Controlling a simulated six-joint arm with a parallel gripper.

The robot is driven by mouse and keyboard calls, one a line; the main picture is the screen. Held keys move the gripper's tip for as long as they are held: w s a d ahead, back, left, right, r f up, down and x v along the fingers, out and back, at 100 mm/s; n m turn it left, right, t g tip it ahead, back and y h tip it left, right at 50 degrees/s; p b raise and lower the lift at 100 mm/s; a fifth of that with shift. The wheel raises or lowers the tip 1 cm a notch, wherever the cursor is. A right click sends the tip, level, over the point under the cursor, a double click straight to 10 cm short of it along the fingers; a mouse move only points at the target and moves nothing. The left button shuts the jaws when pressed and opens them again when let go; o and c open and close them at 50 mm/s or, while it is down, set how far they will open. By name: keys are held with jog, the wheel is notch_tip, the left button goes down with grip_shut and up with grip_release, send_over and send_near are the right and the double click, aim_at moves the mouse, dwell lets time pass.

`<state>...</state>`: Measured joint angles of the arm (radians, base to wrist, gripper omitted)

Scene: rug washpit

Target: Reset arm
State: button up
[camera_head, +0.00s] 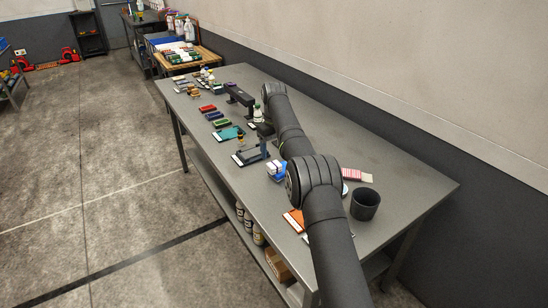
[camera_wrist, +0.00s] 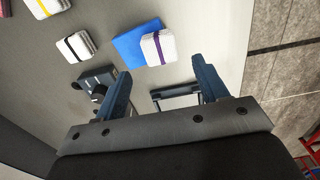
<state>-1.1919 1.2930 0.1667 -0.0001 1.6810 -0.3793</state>
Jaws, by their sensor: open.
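My gripper (camera_wrist: 161,82) is open in the wrist view. Its two dark blue fingers stand wide apart, with nothing held between them. It hangs over the grey table, and a dark frame-like holder (camera_wrist: 176,92) shows beyond the gap between the fingers. In the head view my arm reaches across the table from the lower right, and its bent end hides part of the tabletop. The fingers are hard to make out there.
The grey table (camera_head: 400,195) bears a dark cup (camera_head: 365,203) near my arm and several small coloured blocks along its left side. A blue pad (camera_wrist: 136,45) and a white banded bundle (camera_wrist: 158,47) lie near the fingers. The table's right side is mostly clear.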

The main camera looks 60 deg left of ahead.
aim_at(274, 164)
jog(key=shift+r, duration=0.3)
notch_tip(274, 164, down, 8)
jog(key=shift+r, duration=0.2)
notch_tip(274, 164, up, 4)
jog(key=shift+f, duration=0.25)
jog(key=shift+r, duration=0.4)
jog(key=shift+w+d+r, duration=0.15)
jog(key=shift+w+d, duration=0.05)
jog(key=shift+d, duration=0.05)
